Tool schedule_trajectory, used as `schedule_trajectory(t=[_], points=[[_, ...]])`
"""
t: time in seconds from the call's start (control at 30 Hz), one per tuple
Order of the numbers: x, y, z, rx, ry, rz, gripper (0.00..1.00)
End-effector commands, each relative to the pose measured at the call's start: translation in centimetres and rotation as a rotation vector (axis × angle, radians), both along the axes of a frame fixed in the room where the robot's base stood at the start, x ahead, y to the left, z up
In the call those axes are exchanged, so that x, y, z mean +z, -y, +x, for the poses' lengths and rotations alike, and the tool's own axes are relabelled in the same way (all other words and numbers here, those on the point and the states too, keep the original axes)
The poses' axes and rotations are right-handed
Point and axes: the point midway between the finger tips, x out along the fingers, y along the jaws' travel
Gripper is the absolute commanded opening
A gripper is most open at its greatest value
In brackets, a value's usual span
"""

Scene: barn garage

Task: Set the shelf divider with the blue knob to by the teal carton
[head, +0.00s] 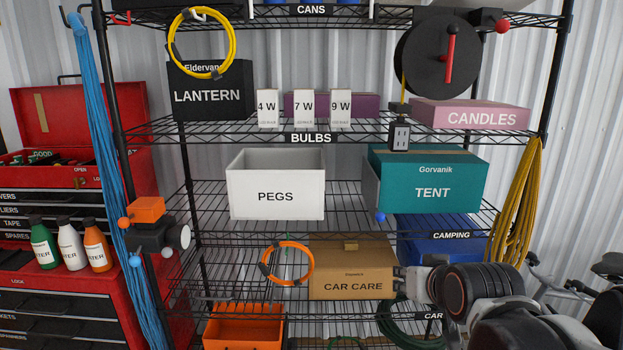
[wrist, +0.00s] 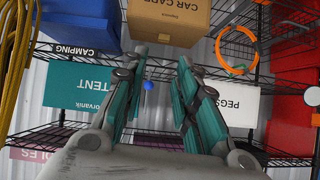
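The teal carton labelled TENT (head: 430,180) stands on the right of the CAMPING shelf; it shows upside down in the wrist view (wrist: 75,88). The blue knob (head: 380,217) is at the shelf's front edge, by the carton's lower left corner. It also shows in the wrist view (wrist: 148,86), between and beyond my fingers. The divider's panel is not clearly distinguishable. My gripper (wrist: 162,56) is open and empty, its two fingers spread. In the head view my gripper (head: 408,280) is below and right of the knob, partly hidden by my arm.
A white PEGS bin (head: 276,197) stands left on the same shelf, with a gap between it and the carton. A CAR CARE box (head: 350,275) and a hanging orange ring (head: 287,282) are below. A yellow rope (head: 515,205) hangs at the right post.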

Motion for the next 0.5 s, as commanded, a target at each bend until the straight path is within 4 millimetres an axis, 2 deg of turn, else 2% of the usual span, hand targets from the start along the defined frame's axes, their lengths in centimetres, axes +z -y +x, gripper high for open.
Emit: schedule_trajectory(t=[0.03,0.3,0.4,0.5], points=[[-0.4,0.0,-2.0,0.004,-0.034,-0.007,0.28],[-3.1,0.3,-11.4,0.020,-0.223,-0.041,0.28],[-4.0,0.4,-14.0,0.024,-0.274,-0.051,0.28],[-4.6,0.5,-15.6,0.026,-0.308,-0.056,0.28]])
